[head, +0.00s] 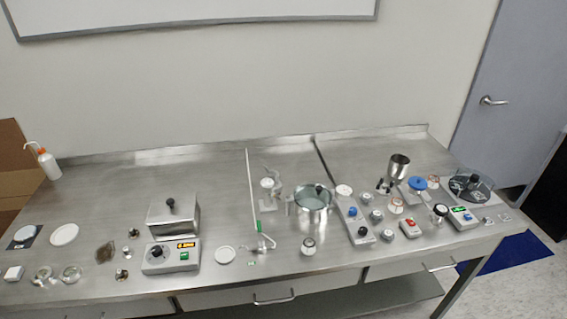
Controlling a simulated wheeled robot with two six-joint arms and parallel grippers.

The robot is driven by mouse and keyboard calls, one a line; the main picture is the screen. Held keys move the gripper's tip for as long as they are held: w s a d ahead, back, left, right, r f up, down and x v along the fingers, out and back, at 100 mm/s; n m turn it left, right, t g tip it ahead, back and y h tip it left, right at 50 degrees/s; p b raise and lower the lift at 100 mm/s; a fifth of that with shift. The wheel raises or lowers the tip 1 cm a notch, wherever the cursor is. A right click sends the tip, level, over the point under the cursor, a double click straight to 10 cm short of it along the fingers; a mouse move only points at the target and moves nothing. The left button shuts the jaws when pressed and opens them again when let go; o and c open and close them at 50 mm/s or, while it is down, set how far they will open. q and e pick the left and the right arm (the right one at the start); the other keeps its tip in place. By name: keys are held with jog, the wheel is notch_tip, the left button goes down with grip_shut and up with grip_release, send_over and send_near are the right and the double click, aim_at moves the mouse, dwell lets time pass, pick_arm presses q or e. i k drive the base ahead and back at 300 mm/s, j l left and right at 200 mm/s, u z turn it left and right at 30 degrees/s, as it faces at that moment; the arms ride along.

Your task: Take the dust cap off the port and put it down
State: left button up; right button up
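Neither of my grippers is in the head view. I cannot tell for sure which piece is the dust cap or which is the port; the parts are small at this distance. A blue round piece (418,184) sits among the equipment on the right of the bench. A white round piece (344,190) lies to its left, near a grey control box (358,222).
The steel bench (120,180) has free room at its back left. A metal box with a black knob (173,217) stands behind a controller (170,256). A thin upright rod (250,180), a metal cup (398,167) and a wash bottle (48,163) stand tall.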

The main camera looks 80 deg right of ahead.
aim_at(417, 183)
jog(key=z, duration=3.9)
jog(key=i+l, duration=0.1)
jog(key=l, duration=0.25)
jog(key=i+l, duration=0.1)
jog(key=l, duration=0.3)
jog(key=i+l, duration=0.1)
jog(key=l, duration=0.65)
jog(key=i+l+u, duration=0.1)
jog(key=u, duration=1.75)
jog(key=l, duration=0.2)
jog(key=i+l, duration=0.15)
jog(key=l, duration=0.1)
